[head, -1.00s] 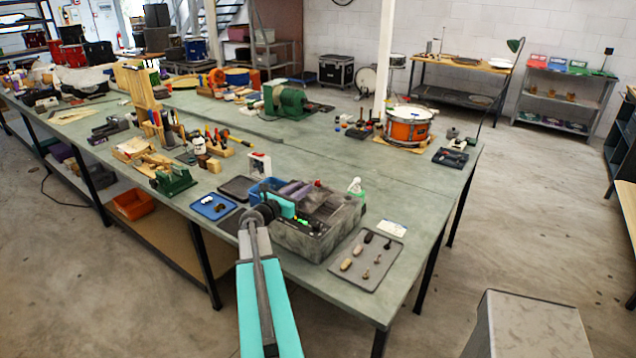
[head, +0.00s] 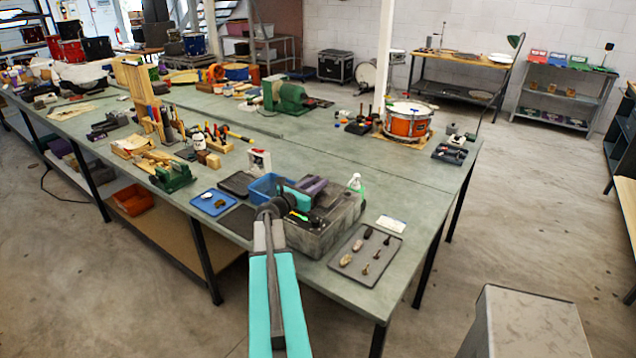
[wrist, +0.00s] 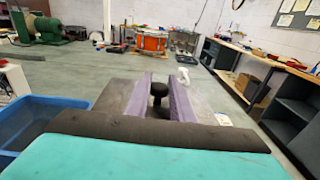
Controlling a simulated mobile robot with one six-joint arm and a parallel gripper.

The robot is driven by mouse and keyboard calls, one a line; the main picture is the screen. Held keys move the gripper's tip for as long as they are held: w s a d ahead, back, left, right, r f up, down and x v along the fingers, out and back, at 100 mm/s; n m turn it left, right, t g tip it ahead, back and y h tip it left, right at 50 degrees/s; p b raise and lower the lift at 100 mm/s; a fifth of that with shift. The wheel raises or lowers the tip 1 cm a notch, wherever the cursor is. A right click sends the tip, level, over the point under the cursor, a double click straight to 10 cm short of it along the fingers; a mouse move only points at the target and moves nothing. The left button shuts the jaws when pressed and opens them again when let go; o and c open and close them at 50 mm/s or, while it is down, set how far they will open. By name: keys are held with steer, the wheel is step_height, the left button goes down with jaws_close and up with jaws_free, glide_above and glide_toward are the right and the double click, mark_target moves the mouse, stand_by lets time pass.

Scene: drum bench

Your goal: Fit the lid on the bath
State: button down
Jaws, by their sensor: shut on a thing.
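My gripper (head: 316,190) is over the grey bath (head: 322,238), a box near the bench's front edge. In the wrist view, my gripper's two purple fingers (wrist: 158,84) are shut on a dark knob (wrist: 158,92), which looks like the handle of the lid. A grey flat surface (wrist: 207,105) spreads around the knob; it appears to be the lid. My arm and gripper hide much of the bath's top in the head view. I cannot tell whether the lid touches the rim or hangs just above it.
A blue bin (head: 266,187) stands close to the bath's left; it also shows in the wrist view (wrist: 30,125). A white bottle (head: 355,183) stands behind the bath. A grey tray of small parts (head: 366,254) lies to the right.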

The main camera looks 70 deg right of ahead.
mark_target(317, 196)
steer(key=shift+f+b, duration=1.15)
steer(key=shift+f, duration=0.6)
steer(key=shift+f, duration=0.15)
steer(key=shift+s+a+f+b, duration=0.15)
steer(key=shift+a+f+b, duration=0.05)
steer(key=shift+f+b, duration=0.6)
steer(key=c, duration=1.5)
jaws_free()
steer(key=shift+o, duration=0.2)
steer(key=shift+f, duration=0.1)
steer(key=shift+a, duration=0.1)
steer(key=shift+w+a+b, duration=0.25)
steer(key=shift+a+b, duration=0.05)
steer(key=shift+a, duration=0.4)
steer(key=b+v, duration=0.1)
steer(key=v, duration=0.2)
steer(key=r+b+v, duration=0.1)
steer(key=v, duration=0.3)
steer(key=b+v, duration=0.1)
steer(key=v, duration=0.3)
steer(key=shift+w+a+r, duration=0.1)
steer(key=shift+w+r, duration=0.15)
steer(key=shift+r, duration=0.05)
steer(key=shift+a+r, duration=0.1)
steer(key=shift+a, duration=0.25)
